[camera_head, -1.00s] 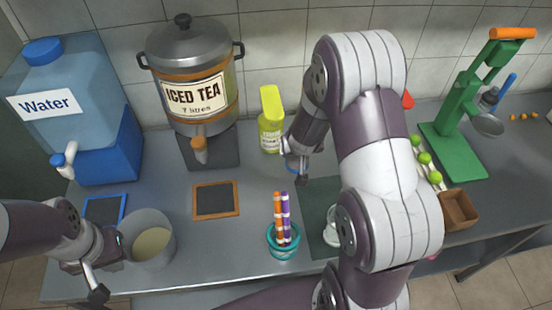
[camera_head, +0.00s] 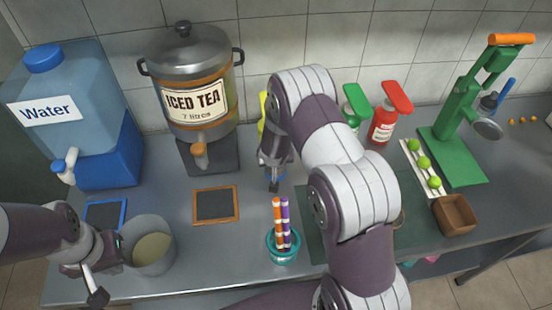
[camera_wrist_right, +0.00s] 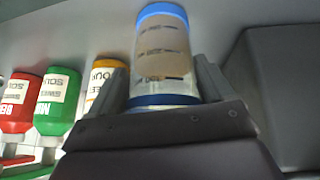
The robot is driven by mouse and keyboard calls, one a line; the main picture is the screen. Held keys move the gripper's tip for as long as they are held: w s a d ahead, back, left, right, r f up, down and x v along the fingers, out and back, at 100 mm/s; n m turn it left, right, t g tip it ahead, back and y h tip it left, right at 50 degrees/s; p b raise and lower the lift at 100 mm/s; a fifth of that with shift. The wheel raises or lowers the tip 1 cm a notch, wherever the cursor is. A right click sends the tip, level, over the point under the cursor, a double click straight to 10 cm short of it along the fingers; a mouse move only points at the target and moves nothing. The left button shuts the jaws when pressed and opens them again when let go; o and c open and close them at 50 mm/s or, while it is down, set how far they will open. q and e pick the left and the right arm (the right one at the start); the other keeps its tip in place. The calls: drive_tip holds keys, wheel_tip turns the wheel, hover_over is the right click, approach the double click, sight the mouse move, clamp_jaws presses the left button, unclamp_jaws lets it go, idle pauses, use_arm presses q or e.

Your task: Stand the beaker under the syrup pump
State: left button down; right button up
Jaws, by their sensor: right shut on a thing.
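My right gripper (camera_head: 273,182) is shut on the beaker, in front of the yellow syrup pump (camera_head: 263,108). In the right wrist view the beaker (camera_wrist_right: 163,50), clear with blue bands and dark markings, sits between the fingers. In the head view it is mostly hidden by the gripper. The yellow pump is mostly behind my right arm; a yellow-orange bottle (camera_wrist_right: 103,78) shows behind the fingers in the wrist view. Green (camera_head: 355,104) and red (camera_head: 385,122) pumps stand to the right. My left gripper (camera_head: 108,268) has its fingers apart beside a grey pot (camera_head: 150,258).
A cup with striped pens (camera_head: 283,247) stands near the front edge. A small framed slate (camera_head: 215,205) lies to its left. The iced tea urn (camera_head: 190,95) and water dispenser (camera_head: 70,115) stand at the back left. A green press (camera_head: 455,150) and wooden box (camera_head: 455,215) are at the right.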

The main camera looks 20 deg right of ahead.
drive_tip(key=o, duration=1.1)
drive_tip(key=shift+f, duration=0.1)
drive_tip(key=shift+r, duration=0.3)
drive_tip(key=s+a+r+n+y+p, duration=0.1)
drive_tip(key=s+a+r, duration=0.2)
drive_tip(key=s+r, duration=0.3)
drive_tip(key=s+a+r+y+p, duration=0.1)
drive_tip(key=s+a+r+y, duration=0.2)
drive_tip(key=r, duration=0.5)
drive_tip(key=s+a+r+n+g+h, duration=0.1)
drive_tip(key=s+r+g, duration=0.3)
drive_tip(key=s, duration=1)
drive_tip(key=shift+s+r+n, duration=0.15)
drive_tip(key=shift+n, duration=0.45)
